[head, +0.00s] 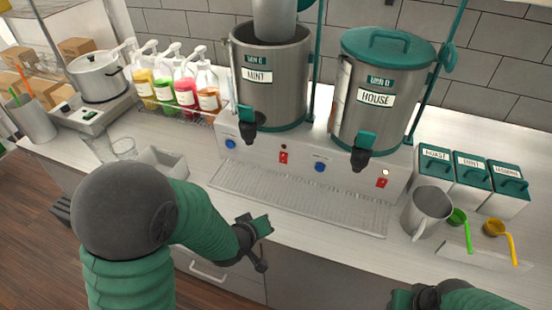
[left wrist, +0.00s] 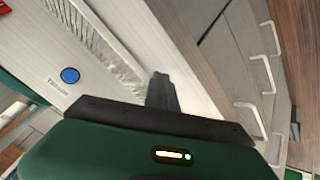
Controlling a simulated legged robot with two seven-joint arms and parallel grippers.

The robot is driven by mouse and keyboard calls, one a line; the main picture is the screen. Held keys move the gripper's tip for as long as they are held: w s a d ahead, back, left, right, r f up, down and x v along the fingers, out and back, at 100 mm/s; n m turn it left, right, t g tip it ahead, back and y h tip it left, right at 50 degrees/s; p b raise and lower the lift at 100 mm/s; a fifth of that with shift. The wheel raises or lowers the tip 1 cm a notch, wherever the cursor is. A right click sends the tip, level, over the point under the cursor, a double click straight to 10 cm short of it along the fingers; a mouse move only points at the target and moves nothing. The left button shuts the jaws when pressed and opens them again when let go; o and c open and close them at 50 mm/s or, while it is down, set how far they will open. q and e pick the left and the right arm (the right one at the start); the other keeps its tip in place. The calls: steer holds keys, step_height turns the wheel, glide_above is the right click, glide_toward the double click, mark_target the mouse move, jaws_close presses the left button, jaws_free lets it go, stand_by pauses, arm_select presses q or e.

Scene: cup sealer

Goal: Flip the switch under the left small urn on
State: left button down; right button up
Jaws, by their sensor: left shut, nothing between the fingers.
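The switch's position is too small to tell. My left gripper (head: 262,245) is shut and empty, in front of the counter edge and below the drip tray, apart from the switch. In the left wrist view its dark fingers (left wrist: 160,92) are together, and a blue button (left wrist: 69,75) shows. My right gripper (head: 415,297) is at the bottom edge, partly cut off.
The HOUSE urn (head: 376,95) stands to the right, with its own red switch (head: 382,183) and a lit indicator (head: 386,172). The drip tray (head: 300,198) is bare.

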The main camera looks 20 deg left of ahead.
arm_select(q)
steer(key=shift+w+a+f+n, duration=0.1)
steer(key=shift+w+f+n, duration=0.05)
steer(key=shift+w+n, duration=0.2)
steer(key=shift+w+n+t, duration=0.25)
steer(key=shift+t, duration=0.15)
steer(key=shift+w+a+r+n+t, duration=0.3)
steer(key=shift+a+r+n+t, duration=0.1)
steer(key=shift+r+n+t, duration=0.25)
steer(key=shift+w+a+n+t, duration=0.15)
steer(key=shift+w+n+t, duration=0.2)
steer(key=shift+n, duration=0.2)
steer(key=r+n+t, duration=0.1)
steer(key=n, duration=0.1)
steer(key=w+r+n+t, duration=0.2)
steer(key=n+t, duration=0.1)
steer(key=shift+w+d+r+n+p, duration=0.1)
steer(key=shift+d+r+n+p, duration=0.1)
steer(key=shift+n+p, duration=0.15)
steer(key=shift+r+n+t, duration=0.4)
steer(key=shift+r+n, duration=0.05)
steer(key=shift+r, duration=0.1)
arm_select(e)
steer(key=shift+s+a+r, duration=0.2)
steer(key=shift+r, duration=0.2)
arm_select(q)
steer(key=shift+a, duration=0.1)
